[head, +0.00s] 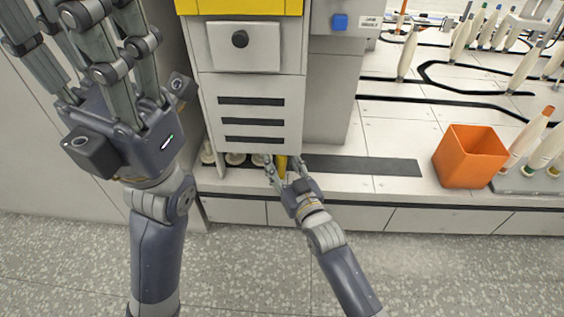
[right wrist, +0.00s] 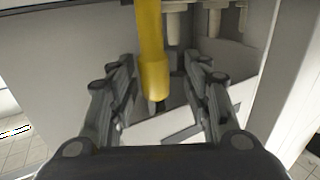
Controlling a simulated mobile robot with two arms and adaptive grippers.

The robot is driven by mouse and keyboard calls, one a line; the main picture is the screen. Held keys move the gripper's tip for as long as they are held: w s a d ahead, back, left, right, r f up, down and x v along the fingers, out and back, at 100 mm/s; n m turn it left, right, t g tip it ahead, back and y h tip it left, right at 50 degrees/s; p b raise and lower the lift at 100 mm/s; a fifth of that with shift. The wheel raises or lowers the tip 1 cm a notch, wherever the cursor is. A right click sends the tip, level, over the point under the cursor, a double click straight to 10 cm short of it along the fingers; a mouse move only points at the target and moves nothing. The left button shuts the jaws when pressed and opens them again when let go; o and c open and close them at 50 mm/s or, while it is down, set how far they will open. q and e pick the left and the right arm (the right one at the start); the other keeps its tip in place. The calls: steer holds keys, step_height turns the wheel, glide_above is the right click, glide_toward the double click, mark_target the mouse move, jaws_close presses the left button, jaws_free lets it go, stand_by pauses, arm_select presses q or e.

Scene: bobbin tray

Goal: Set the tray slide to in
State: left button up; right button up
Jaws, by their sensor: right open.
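A yellow bar (right wrist: 152,60), which I take to be the tray slide's handle, hangs down in the right wrist view, its dark lower end between my right gripper's fingers. In the head view the yellow piece (head: 282,164) shows small under the front of the white cabinet (head: 251,90). My right gripper (right wrist: 160,105) is open, one finger on each side of the bar, with no clear grip on it. It also shows in the head view (head: 284,172). My left gripper (head: 95,45) is raised at the left, fingers spread and empty, tips partly cut off. The tray itself is hidden.
Pale round bobbin ends (head: 235,159) show in the low opening under the cabinet. An orange bin (head: 470,156) stands right on the white bench, with several bobbins (head: 528,135) beside it. A dark strip (head: 362,165) lies between. The floor in front is clear.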

steer(key=shift+s, duration=0.1)
steer(key=v, duration=1.2)
